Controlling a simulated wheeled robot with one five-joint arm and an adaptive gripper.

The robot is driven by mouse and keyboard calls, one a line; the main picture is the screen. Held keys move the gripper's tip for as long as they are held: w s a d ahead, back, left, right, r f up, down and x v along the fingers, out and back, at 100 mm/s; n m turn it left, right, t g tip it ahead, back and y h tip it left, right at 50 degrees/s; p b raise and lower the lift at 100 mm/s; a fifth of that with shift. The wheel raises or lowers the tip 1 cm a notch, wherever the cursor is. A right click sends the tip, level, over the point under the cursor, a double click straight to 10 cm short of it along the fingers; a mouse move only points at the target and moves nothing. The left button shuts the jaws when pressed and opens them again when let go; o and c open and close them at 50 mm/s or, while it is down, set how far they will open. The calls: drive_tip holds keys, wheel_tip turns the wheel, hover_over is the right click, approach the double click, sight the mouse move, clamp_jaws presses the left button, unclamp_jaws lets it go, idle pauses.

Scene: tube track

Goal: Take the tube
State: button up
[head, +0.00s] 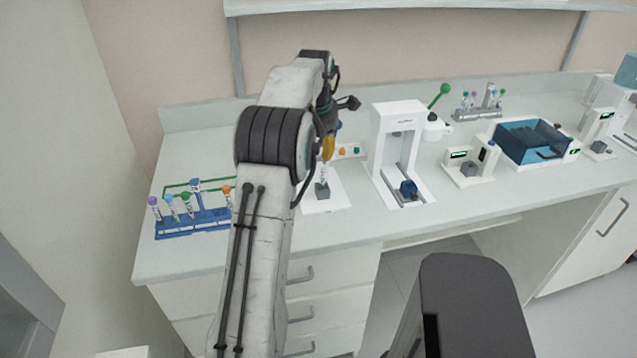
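A small clear tube (323,175) stands upright in a grey block (322,191) on a white device (335,201) near the middle of the bench. My gripper (328,150), with a yellow fingertip, points down directly above this tube. Its fingertips are at or close to the tube's top; I cannot tell whether they touch it. My arm hides part of the gripper, so its opening does not show. At the left, a blue rack (190,229) holds several tubes with purple, light blue, green and orange caps.
Another tube rack (478,114) is behind. A shelf (400,6) hangs above. The bench's front strip is clear.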

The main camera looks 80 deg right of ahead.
sight(322, 168)
drive_tip(key=shift+s+d+f+n+p, duration=0.15)
drive_tip(key=shift+d+f+n, duration=0.3)
drive_tip(key=shift+f, duration=0.75)
drive_tip(key=shift+w+d+f+n+p, duration=0.15)
drive_tip(key=shift+f+n, duration=0.4)
drive_tip(key=shift+f, duration=0.6)
drive_tip(key=shift+s+d+f+n+p, duration=0.15)
drive_tip(key=shift+d+f+n, duration=0.3)
drive_tip(key=shift+f, duration=0.75)
drive_tip(key=shift+o, duration=0.4)
clamp_jaws()
